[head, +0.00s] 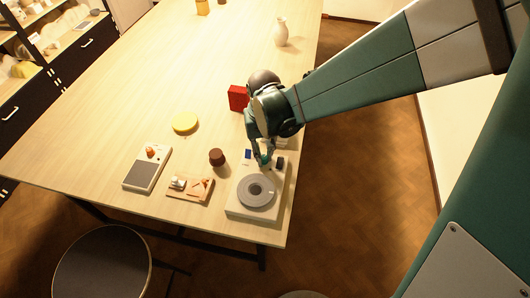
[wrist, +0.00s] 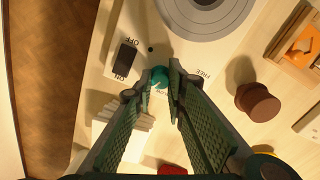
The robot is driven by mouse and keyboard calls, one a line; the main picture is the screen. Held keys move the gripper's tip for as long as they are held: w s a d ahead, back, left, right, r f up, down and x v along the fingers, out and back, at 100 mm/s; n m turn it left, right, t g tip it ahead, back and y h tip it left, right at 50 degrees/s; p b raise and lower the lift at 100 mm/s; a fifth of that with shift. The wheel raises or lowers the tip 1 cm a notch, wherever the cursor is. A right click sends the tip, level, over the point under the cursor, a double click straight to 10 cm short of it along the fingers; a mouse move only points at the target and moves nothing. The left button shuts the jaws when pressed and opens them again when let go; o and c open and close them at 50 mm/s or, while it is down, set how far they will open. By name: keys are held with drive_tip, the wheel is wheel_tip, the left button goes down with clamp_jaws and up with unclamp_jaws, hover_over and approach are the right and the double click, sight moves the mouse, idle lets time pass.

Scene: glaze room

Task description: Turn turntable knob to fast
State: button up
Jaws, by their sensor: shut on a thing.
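The turntable (head: 233,208) is a pale box with a grey round platter (head: 257,193), near the table's front right corner. Its small teal knob (wrist: 160,77) sits between my fingertips in the wrist view. My gripper (head: 262,160) points down at the turntable's far end and is shut on the knob. Part of the knob is hidden by the fingers. A black rocker switch (wrist: 125,56) marked ON and OFF lies left of the knob.
A brown lidded pot (head: 217,158), a small orange-topped tray (head: 201,198) and a grey-white device (head: 141,176) stand left of the turntable. A yellow disc (head: 185,122) and a red box (head: 237,98) lie further back. A pale vase (head: 281,36) stands far off. The left table area is clear.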

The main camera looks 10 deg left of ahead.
sight(264, 157)
drive_tip(key=shift+m+b, duration=0.35)
drive_tip(key=shift+m, duration=0.85)
drive_tip(key=o, duration=0.9)
drive_tip(key=shift+r, duration=0.1)
drive_tip(key=shift+r, duration=5.95)
